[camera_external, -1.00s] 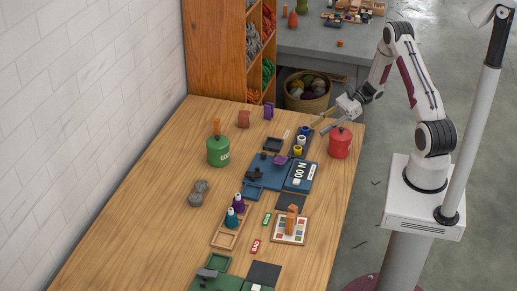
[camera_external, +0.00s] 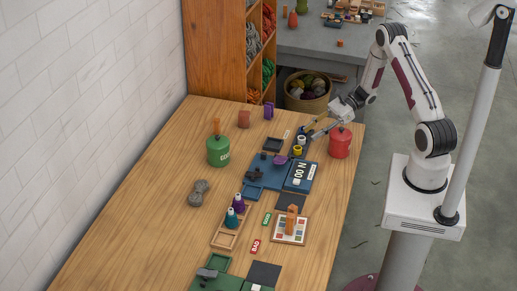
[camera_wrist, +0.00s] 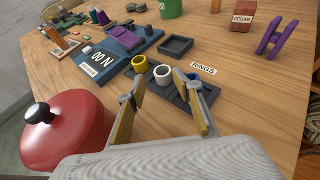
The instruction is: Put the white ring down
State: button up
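The white ring (camera_wrist: 162,74) stands on the dark ring tray between the yellow ring (camera_wrist: 140,64) and the blue ring (camera_wrist: 190,77). In the external view the white ring (camera_external: 301,140) is partly hidden by my gripper (camera_external: 311,134). In the wrist view my gripper (camera_wrist: 163,96) is open, with its two yellow-sided fingers wide apart and nothing held. The white ring appears between and just beyond the fingertips. I cannot tell whether a finger touches a ring. The dark tray (camera_wrist: 177,95) has a "RINGS" label (camera_wrist: 203,68) beside it.
A red lidded pot (camera_external: 340,143) stands close to the right of my gripper. A blue board (camera_external: 300,185) lies in front of the rings, and an empty dark tray (camera_wrist: 176,46) lies beyond them. A green pot (camera_external: 218,151) stands farther left. The table's left side is mostly clear.

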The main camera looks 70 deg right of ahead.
aim_at(299, 140)
jog(key=shift+x, duration=1.95)
jog(key=c, duration=0.6)
